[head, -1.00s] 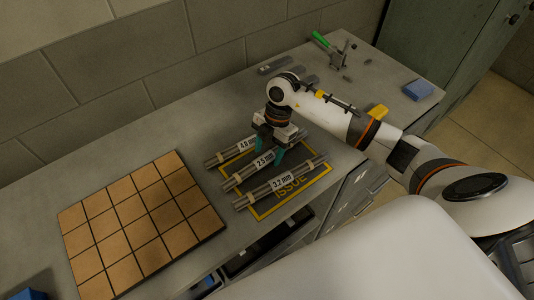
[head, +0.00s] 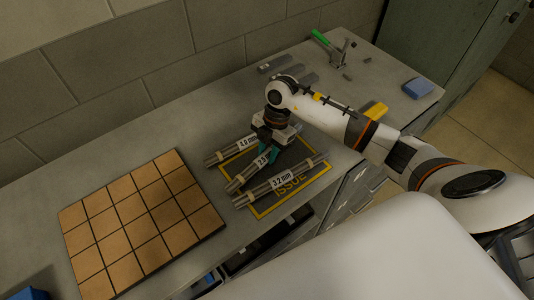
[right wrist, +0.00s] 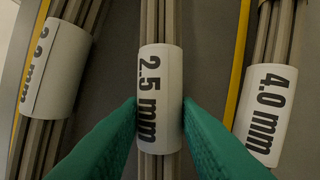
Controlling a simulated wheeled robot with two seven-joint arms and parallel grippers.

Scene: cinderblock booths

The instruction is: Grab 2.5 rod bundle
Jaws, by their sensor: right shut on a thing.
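The 2.5 mm rod bundle (head: 239,182) lies between the two other bundles on the mat marked ISSUE (head: 258,214). It is grey rods with a white label, and my right gripper partly covers it in the head view. My right gripper (head: 268,154) is shut on this bundle. In the right wrist view its green fingers (right wrist: 160,112) press on both sides of the 2.5 mm label (right wrist: 160,85). The 4.0 mm bundle (head: 220,157) lies on the wall side and the 3.2 mm bundle (head: 262,190) on the near side. My left gripper is not in view.
A board of brown square tiles (head: 140,222) lies on the bench to the left. Grey bars (head: 274,64), a green-handled tool (head: 330,46) and a blue block (head: 417,88) are at the far right. A block wall (head: 120,70) runs behind the bench.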

